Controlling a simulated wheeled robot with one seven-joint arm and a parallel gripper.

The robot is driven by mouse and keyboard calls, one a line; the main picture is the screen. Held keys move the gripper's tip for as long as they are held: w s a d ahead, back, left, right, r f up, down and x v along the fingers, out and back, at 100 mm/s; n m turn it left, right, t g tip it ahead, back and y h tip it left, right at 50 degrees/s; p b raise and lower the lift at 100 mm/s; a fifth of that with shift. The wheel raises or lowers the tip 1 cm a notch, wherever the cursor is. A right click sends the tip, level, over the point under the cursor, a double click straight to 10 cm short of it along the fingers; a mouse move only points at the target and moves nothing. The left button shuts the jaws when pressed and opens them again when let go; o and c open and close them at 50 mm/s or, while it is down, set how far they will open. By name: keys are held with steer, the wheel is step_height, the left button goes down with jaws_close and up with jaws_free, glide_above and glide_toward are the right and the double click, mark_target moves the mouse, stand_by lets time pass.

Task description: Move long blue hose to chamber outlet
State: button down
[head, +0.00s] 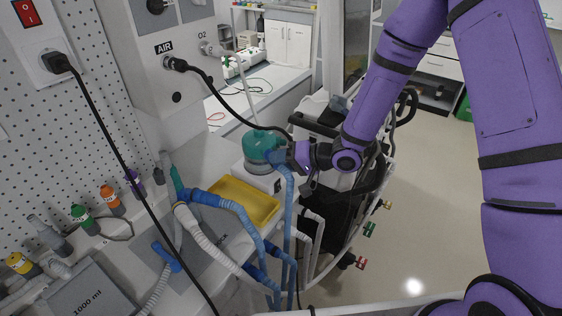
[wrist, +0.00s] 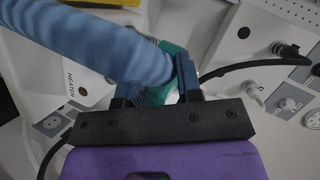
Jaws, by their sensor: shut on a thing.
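The long blue hose (head: 289,205) hangs down from the humidifier chamber (head: 258,146), a teal-topped unit on a white heater base (head: 257,178). My gripper (head: 286,157) is shut on the hose's upper end, right beside the chamber's right side. In the wrist view the hose (wrist: 95,42) runs from the upper left to between my gripper's fingers (wrist: 158,88). The teal chamber top (wrist: 173,48) shows just behind the hose end. The outlet is hidden by the hose and fingers, so I cannot tell whether the hose end is seated on it.
A yellow tray (head: 238,200) lies left of the heater base. Other blue and white hoses (head: 205,240) cross the counter in front. A black AIR hose (head: 235,108) passes behind the chamber. A dark ventilator cart (head: 340,215) stands to the right, with open floor beyond.

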steer(key=c, duration=0.7)
jaws_free()
steer(key=shift+s, duration=0.1)
